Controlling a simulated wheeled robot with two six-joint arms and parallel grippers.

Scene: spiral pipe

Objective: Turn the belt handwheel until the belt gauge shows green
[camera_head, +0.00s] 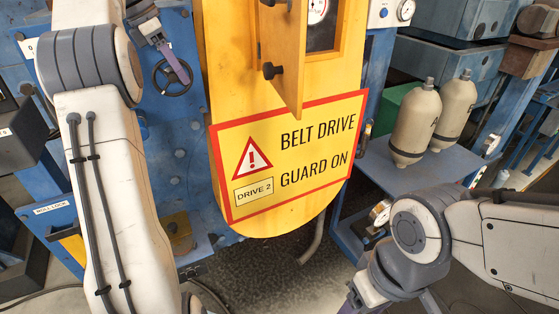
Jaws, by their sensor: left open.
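A dark handwheel (160,88) with a round rim and spokes is on the blue machine panel, left of the yellow guard. My left gripper (181,72) is open and reaches down from the upper left, with its fingers in front of the wheel's upper part. I cannot tell whether they touch the rim. A white dial gauge (317,10) shows at the top edge behind the guard's opened door; its colour reading is too small and cut off to tell.
The yellow belt drive guard (232,92) fills the middle, with its small door (285,60) swung outward. Two beige bottles (415,125) stand on a blue shelf (385,178) at right.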

